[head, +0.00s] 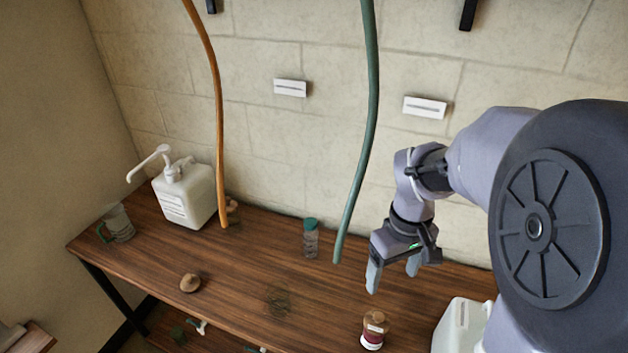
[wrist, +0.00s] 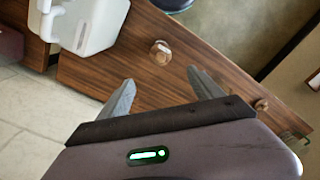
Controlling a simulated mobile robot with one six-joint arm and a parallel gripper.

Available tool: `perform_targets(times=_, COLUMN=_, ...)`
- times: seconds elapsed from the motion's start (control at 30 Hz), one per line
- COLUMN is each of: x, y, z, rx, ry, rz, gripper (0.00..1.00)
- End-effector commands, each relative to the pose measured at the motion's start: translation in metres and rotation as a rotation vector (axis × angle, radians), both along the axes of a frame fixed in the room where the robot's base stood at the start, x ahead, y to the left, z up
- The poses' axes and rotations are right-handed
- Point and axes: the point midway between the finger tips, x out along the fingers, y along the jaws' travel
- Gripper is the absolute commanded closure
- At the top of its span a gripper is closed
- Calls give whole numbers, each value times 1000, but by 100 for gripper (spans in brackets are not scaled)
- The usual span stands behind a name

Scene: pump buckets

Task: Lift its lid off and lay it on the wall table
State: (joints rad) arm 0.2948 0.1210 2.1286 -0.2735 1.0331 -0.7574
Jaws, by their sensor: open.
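The wall table (head: 240,290) is a long brown wooden top along the wall. A small jar (head: 373,338) with a brown lid (head: 376,319) and a dark red band stands near its front edge. What looks like the same jar shows from above in the wrist view (wrist: 160,52), beyond my fingertips. My gripper (head: 393,276) is open and empty above the table, behind and above the jar, touching nothing. In the wrist view both fingers (wrist: 160,90) are spread wide. A round brown piece (head: 190,283) lies on the table at left; I cannot tell whether it is a lid.
A white pump canister (head: 187,195) and a mug (head: 116,224) stand at the left. A green-capped bottle (head: 311,240) stands near the green hose (head: 370,120). An orange hose (head: 215,100) hangs further left. Another white canister (head: 460,325) is beside the jar. The table's middle front is largely clear.

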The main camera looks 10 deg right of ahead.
Motion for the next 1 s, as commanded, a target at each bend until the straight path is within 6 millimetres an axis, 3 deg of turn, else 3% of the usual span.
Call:
perform_targets(times=0.07, x=0, y=-2, z=-9, rx=0, ry=11, rz=11, gripper=25)
perform_targets(times=0.4, x=0, y=-2, z=-109, rx=1, ry=12, rz=11, gripper=25)
perform_targets(times=0.67, x=2, y=-3, z=-135, rx=0, ry=9, rz=9, gripper=25)
perform_targets(times=0.87, x=6, y=-6, z=-175, rx=0, ry=10, rz=9, gripper=25)
perform_targets(times=1.0, x=6, y=-6, z=-177, rx=0, ry=8, rz=9, gripper=25)
